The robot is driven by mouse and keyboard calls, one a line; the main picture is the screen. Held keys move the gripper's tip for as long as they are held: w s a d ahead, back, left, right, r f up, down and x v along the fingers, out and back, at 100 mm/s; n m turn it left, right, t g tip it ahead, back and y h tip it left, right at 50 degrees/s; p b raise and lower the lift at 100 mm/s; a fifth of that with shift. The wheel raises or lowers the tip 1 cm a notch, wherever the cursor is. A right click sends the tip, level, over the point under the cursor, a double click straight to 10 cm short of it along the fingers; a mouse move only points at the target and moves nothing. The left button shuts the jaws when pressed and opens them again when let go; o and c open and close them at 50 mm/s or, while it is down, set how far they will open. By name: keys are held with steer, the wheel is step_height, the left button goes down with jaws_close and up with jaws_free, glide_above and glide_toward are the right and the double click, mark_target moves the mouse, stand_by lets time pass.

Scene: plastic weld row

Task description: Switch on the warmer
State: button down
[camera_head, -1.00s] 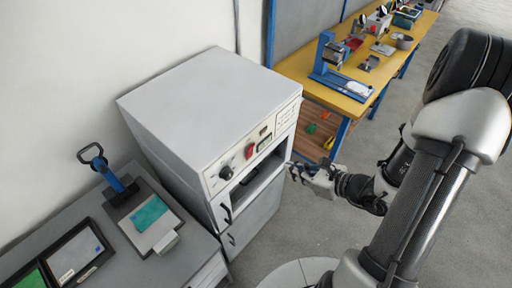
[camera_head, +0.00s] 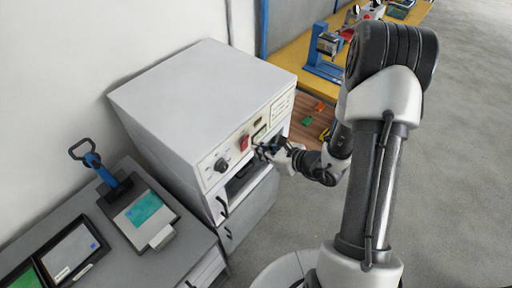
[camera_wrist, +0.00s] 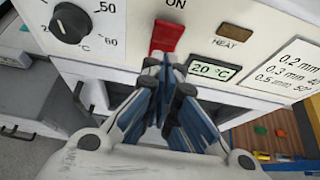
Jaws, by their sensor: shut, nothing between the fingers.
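The warmer (camera_head: 185,100) is a tall pale grey cabinet with a control panel along the top of its front. Its red switch (camera_wrist: 167,38) sits under the word ON in the wrist view; it also shows in the head view (camera_head: 244,142). Right of the switch are a dark HEAT lamp (camera_wrist: 230,43) and a display (camera_wrist: 213,70) reading 20 °C. A black dial (camera_wrist: 70,23) is to the left. My gripper (camera_wrist: 166,66) is shut and empty, its tips just below the switch's lower edge. I cannot tell whether they touch it.
Below the panel is an open slot (camera_head: 243,178) in the warmer. A grey bench (camera_head: 150,265) with a press plate and screens stands at left. A yellow workbench (camera_head: 290,57) is behind at right. Open floor (camera_head: 450,150) lies to the right.

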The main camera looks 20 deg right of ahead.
mark_target(246, 141)
steer(key=shift+w+a+r, duration=0.35)
steer(key=shift+w+a, duration=0.25)
steer(key=shift+w, duration=0.15)
steer(key=p, duration=0.1)
steer(key=w+r+g+p, duration=0.1)
steer(key=shift+a+r+h+p, duration=0.25)
steer(key=shift+a+h+p, duration=0.15)
steer(key=shift+s+f+b, duration=0.15)
steer(key=shift+f+b, duration=0.2)
steer(key=shift+f, duration=0.05)
steer(key=shift+d, duration=0.1)
steer(key=shift+r, duration=0.1)
steer(key=shift+r+p, duration=0.4)
steer(key=shift+r, duration=0.3)
